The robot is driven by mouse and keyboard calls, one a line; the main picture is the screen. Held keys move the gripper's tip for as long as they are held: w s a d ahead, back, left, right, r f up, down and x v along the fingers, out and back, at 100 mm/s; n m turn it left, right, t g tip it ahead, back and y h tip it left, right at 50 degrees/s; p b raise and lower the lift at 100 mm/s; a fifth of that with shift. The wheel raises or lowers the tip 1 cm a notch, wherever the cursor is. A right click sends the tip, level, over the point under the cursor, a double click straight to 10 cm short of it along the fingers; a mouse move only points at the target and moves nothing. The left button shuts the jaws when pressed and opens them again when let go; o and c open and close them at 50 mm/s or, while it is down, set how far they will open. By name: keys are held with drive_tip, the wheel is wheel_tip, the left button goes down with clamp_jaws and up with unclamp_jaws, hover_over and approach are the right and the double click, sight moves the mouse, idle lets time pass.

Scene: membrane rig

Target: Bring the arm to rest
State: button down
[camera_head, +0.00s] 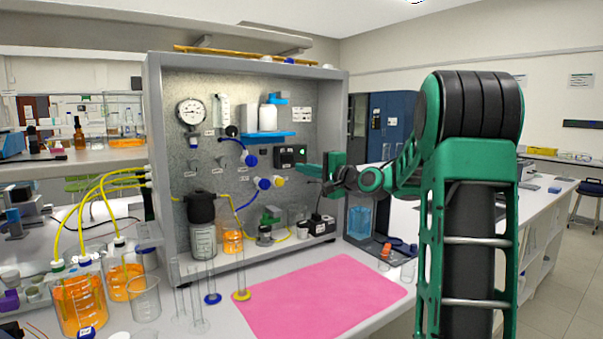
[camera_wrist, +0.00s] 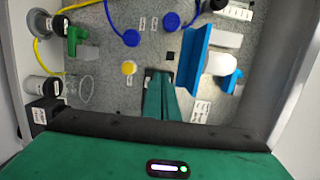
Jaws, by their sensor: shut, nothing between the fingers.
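My gripper (camera_head: 307,170) is at the middle right of the head view, in front of the grey panel of the membrane rig (camera_head: 156,170). Its green fingers are closed together with nothing between them, pointing left toward the panel. My arm reaches in from the right, bent at the elbow. In the wrist view the closed fingers (camera_wrist: 160,95) stand over the panel, near the blue shelf (camera_wrist: 197,60) and a yellow knob (camera_wrist: 129,68). I cannot tell whether the fingertips touch the panel. The small black box with a display (camera_head: 284,157) is just left of the fingertips.
A pink mat (camera_head: 320,295) lies bare on the bench before the rig. Beakers with orange liquid (camera_head: 80,303) and slim cylinders (camera_head: 197,310) stand at the left front. A blue-liquid container (camera_head: 359,220) and small cups (camera_head: 407,272) stand on the right. Yellow tubes (camera_head: 95,195) run into the rig's left side.

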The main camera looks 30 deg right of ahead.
drive_tip(key=shift+s, duration=0.1)
idle(0.5)
drive_tip(key=s+a+f+n+g+h, duration=0.1)
drive_tip(key=s+a+f+n+g, duration=0.25)
drive_tip(key=s+f, duration=0.4)
drive_tip(key=s+a+f+n+g+h, duration=0.2)
drive_tip(key=s+a+f+g, duration=0.1)
drive_tip(key=s+f+g, duration=0.4)
drive_tip(key=s+a+f+n+g, duration=0.1)
drive_tip(key=s+f+g, duration=0.1)
drive_tip(key=s, duration=0.9)
drive_tip(key=s+a+f+n+g, duration=0.1)
drive_tip(key=s+f+g, duration=0.2)
drive_tip(key=s, duration=0.7)
drive_tip(key=s+a+f+n+g, duration=0.1)
drive_tip(key=s+f+n+g, duration=0.1)
drive_tip(key=s+f, duration=0.4)
drive_tip(key=s, duration=0.5)
drive_tip(key=shift+s+a+f, duration=0.15)
drive_tip(key=shift+s+a, duration=0.15)
drive_tip(key=shift+s, duration=0.05)
drive_tip(key=shift+w, duration=0.15)
